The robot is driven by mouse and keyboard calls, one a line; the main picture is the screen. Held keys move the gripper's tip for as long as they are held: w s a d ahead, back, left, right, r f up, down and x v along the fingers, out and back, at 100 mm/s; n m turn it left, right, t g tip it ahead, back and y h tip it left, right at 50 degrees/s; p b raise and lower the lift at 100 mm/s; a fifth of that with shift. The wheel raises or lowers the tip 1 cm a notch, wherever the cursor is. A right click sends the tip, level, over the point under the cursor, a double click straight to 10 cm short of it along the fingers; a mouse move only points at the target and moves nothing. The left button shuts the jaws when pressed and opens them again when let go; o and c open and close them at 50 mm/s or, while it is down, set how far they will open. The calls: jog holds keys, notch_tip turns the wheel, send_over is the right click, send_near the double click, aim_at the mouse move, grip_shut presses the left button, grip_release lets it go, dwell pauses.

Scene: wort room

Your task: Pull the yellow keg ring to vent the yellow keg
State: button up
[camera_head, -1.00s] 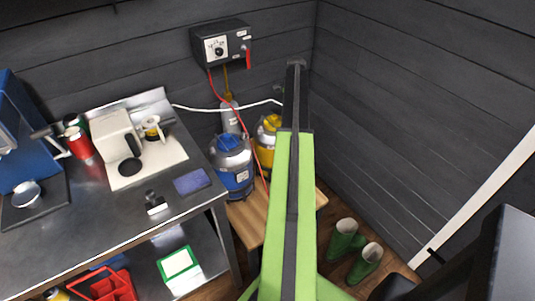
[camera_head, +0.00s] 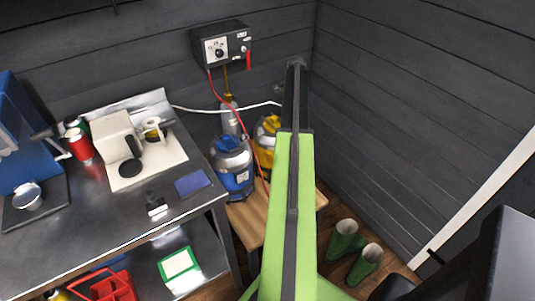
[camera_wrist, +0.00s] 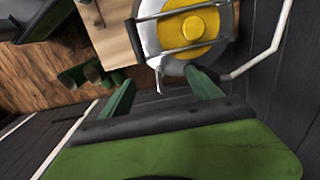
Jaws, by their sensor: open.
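The yellow keg (camera_head: 267,130) stands at the back on the wooden bench, partly hidden behind my arm in the head view. In the wrist view its yellow top (camera_wrist: 188,37) shows from above, with a grey metal handle frame across it. A small pale piece (camera_wrist: 158,80) hangs at the keg's near edge; I cannot tell if it is the ring. My gripper (camera_wrist: 160,80) is open, its two green fingers apart just in front of the keg's near edge, with nothing held. The fingertips are hidden in the head view.
A blue keg (camera_head: 232,165) stands left of the yellow one on the wooden bench (camera_head: 244,222). A control box (camera_head: 220,43) with red and yellow hoses hangs above. Green boots (camera_head: 344,238) stand on the floor at right. A steel counter (camera_head: 100,215) fills the left.

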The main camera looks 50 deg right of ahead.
jog(key=shift+r+p, duration=2.55)
jog(key=shift+r, duration=0.25)
